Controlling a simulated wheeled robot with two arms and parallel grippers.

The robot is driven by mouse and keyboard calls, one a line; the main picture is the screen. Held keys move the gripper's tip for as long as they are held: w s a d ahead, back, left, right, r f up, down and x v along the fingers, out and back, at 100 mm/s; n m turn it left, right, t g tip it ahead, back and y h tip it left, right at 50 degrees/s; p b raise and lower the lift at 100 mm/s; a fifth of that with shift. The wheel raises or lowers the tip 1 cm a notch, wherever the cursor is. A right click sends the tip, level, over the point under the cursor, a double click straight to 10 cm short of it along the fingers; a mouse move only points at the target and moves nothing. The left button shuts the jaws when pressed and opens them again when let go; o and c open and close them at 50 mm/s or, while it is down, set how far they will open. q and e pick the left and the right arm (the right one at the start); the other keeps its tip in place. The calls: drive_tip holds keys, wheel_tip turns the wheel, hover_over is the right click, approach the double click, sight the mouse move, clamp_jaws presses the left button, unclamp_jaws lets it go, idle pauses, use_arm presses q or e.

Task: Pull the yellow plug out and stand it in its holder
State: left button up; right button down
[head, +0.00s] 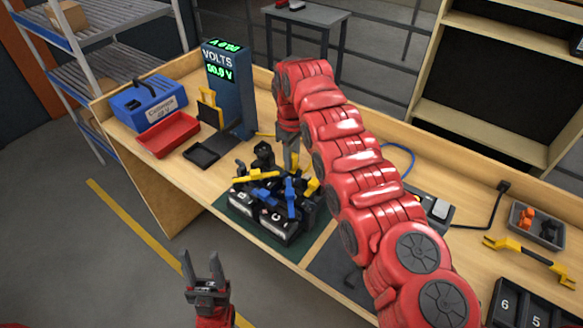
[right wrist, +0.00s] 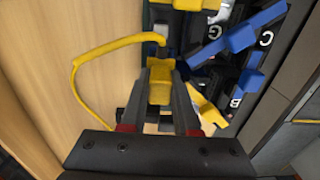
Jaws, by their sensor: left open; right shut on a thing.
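The yellow plug (right wrist: 160,85) is between the fingers of my right gripper (right wrist: 161,100), with a yellow cable (right wrist: 80,85) looping off to the left. In the head view my right gripper (head: 291,160) points down at the back of the black block unit (head: 265,225), and my arm partly hides it. I cannot tell whether the plug is still seated. A black stand with a yellow part (head: 210,108) is by the volt meter (head: 232,90); I cannot tell whether it is the holder. My left gripper (head: 206,282) is open and empty, in front of the bench.
Yellow and blue levers (head: 256,176) stick up from the unit close to my right gripper. A red tray (head: 168,133), a blue case (head: 148,101) and a small black tray (head: 202,153) are at the bench's left. A grey bin (head: 535,226) is at the right.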

wheel_tip(320, 180, up, 3)
drive_tip(key=shift+a+f, duration=0.15)
drive_tip(key=shift+f, duration=0.05)
wheel_tip(320, 180, up, 4)
drive_tip(key=shift+f+p, duration=0.1)
drive_tip(key=shift+p, duration=1.1)
drive_tip(key=shift+r, duration=0.2)
drive_tip(key=shift+d+r+n+p, duration=0.2)
drive_tip(key=shift+n+p, duration=0.3)
drive_tip(key=shift+n, duration=0.4)
drive_tip(key=n+p, duration=0.3)
drive_tip(key=n, duration=0.2)
drive_tip(key=shift+r, duration=0.1)
drive_tip(key=shift+a+n+p, duration=0.1)
drive_tip(key=shift+n+p, duration=0.2)
drive_tip(key=shift+n, duration=0.6)
drive_tip(key=n, duration=0.3)
drive_tip(key=shift+f+n, duration=0.2)
drive_tip(key=shift+n, duration=0.2)
drive_tip(key=n, duration=0.5)
drive_tip(key=shift+n, duration=0.3)
